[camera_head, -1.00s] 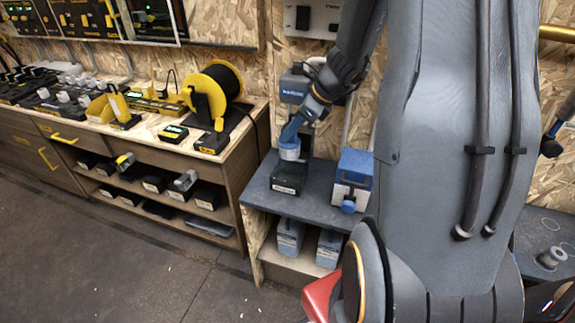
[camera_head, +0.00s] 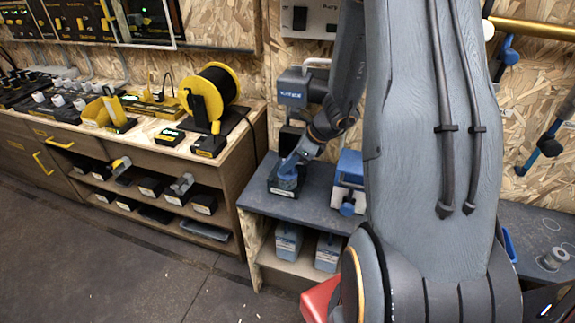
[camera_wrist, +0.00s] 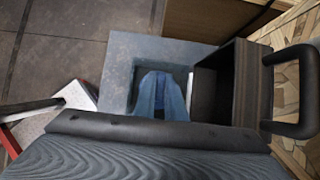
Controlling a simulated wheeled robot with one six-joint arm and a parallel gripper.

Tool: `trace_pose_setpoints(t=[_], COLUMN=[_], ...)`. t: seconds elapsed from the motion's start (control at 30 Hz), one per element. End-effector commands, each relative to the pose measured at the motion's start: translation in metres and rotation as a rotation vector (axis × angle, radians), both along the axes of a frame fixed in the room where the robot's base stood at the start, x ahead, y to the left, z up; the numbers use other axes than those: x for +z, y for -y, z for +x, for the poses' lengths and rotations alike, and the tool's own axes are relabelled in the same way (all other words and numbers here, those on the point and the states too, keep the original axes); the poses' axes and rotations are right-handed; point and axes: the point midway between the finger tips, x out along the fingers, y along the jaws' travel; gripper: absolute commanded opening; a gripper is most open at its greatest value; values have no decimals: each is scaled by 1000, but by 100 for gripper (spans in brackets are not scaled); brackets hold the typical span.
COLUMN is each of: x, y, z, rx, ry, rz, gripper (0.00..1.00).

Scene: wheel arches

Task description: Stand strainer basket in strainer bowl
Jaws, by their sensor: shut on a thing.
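My gripper (camera_head: 291,168) is blue-grey and points down at the left part of the dark bench. It is shut on the strainer basket (camera_head: 287,183), a small grey-blue piece largely hidden by the fingers. The dark, low, boxy holder under it, with a pale label on its front, looks like the strainer bowl (camera_head: 283,192). The basket is at or just inside its top; I cannot tell whether it touches the bottom. In the wrist view the blue fingers (camera_wrist: 160,92) hide the basket and most of what lies below.
A grey machine (camera_head: 293,93) stands behind the bowl by the wall. A blue-and-white box (camera_head: 348,180) stands to the right. Grey containers (camera_head: 287,241) sit on the shelf below. A dark open housing (camera_wrist: 217,80) with a black handle is close beside the fingers.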

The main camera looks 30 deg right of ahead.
Motion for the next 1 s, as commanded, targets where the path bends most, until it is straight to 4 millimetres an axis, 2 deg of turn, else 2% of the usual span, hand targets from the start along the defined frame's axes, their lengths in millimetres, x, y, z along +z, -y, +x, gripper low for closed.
trace_pose_setpoints(t=[0.17, 0.2, 0.3, 0.7, 0.87, 1.0], x=[-3, -3, -3, 2, 23, 49], y=[0, 0, 0, 0, 10, 22], z=[0, 0, 0, 0, -10, -21], rx=[0, 1, 1, 0, -1, -2], ry=[0, -1, -1, 0, 3, 4], rz=[0, 1, 1, 0, -1, -3], gripper=[0, 14, 29, 29, 29, 29])
